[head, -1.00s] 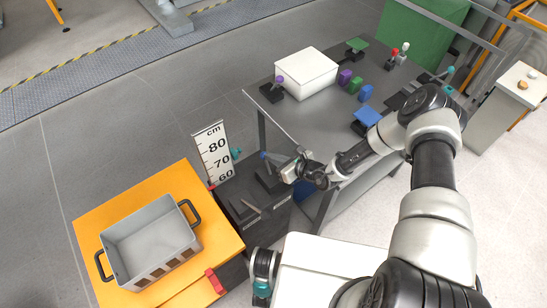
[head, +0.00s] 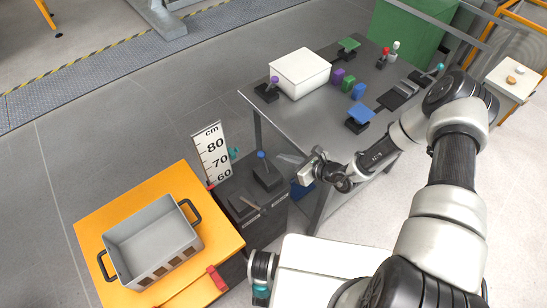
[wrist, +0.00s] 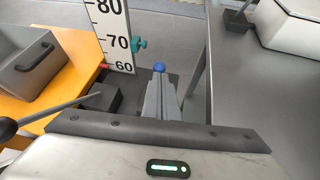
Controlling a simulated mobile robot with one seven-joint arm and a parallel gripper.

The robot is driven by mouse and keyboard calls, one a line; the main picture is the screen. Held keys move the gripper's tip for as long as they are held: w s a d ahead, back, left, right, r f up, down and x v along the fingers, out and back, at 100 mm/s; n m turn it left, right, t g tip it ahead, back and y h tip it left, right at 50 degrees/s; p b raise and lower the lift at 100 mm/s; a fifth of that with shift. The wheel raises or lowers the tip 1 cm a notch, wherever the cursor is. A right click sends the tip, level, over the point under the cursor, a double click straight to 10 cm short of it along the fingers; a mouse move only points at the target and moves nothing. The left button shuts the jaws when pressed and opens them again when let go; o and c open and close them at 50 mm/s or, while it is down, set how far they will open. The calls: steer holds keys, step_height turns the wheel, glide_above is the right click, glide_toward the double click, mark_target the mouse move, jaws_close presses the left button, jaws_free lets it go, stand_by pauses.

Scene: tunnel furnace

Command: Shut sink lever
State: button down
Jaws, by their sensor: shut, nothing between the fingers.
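Two levers stand on a dark cabinet (head: 281,208) between the orange table and the metal table. One has a blue knob (head: 262,155) on an upright stem from a black block (head: 267,174); the knob shows just beyond my fingertips in the wrist view (wrist: 159,67). The other is a grey rod (head: 252,203) lying low from a dark block; in the wrist view it ends in a dark ball (wrist: 6,128) at left. I cannot tell which is the sink lever. My gripper (wrist: 160,78) is shut and empty, right of both levers in the head view, apparently apart from them.
The orange table (head: 90,222) holds a grey crate (head: 188,212). A height ruler (head: 212,152) stands behind the cabinet. The metal table (head: 300,128) edge lies close to my gripper; it carries a white box (head: 300,70), colored blocks and several more levers.

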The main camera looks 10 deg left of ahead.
steer(key=v, duration=0.5)
steer(key=shift+r, duration=0.3)
steer(key=s+d+r+n+g+h, duration=0.1)
steer(key=s+r+n+g, duration=0.2)
steer(key=r+n, duration=0.75)
steer(key=s+d+r+n+g, duration=0.1)
steer(key=s+r+n+g, duration=0.3)
steer(key=r, duration=1.2)
steer(key=s+d+r+n+t+h, duration=0.3)
steer(key=s+d+r+n+h, duration=0.2)
steer(key=d+r, duration=0.3)
steer(key=s+d+r+n+t+h, duration=0.3)
steer(key=s+d+r, duration=0.4)
steer(key=r, duration=0.3)
steer(key=s+n+h, duration=0.1)
steer(key=n, duration=0.1)
steer(key=shift+s+d+r+n+t+h+p, duration=0.2)
steer(key=shift+d+n+t+h+p, duration=0.1)
steer(key=shift+d+n+h+p, duration=0.1)
